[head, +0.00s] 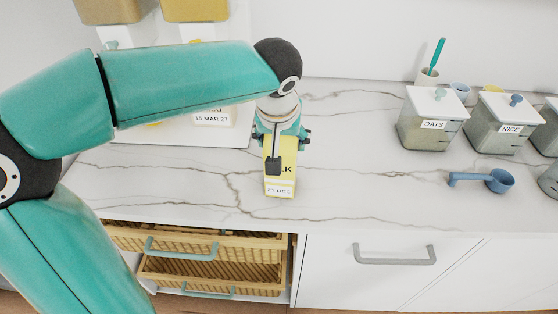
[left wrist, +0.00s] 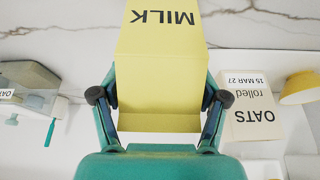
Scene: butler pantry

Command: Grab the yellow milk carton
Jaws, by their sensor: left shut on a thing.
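The yellow milk carton (head: 280,180) stands on the white marble counter, below my left gripper (head: 280,150) in the head view. It bears dark letters and a white date label near its bottom. In the left wrist view the carton (left wrist: 160,70) fills the space between the two fingers of my left gripper (left wrist: 160,110), with "MILK" upside down. The left gripper is shut on the carton, one finger at each side. The gripper and wrist hide the carton's upper part in the head view. My right gripper is in neither view.
An oats canister (head: 425,125), a rice canister (head: 500,125) and a blue scoop (head: 500,181) are at the right. A rolled oats box (left wrist: 250,120) stands beside the carton in the wrist view. Wicker drawers (head: 210,270) stick out under the counter.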

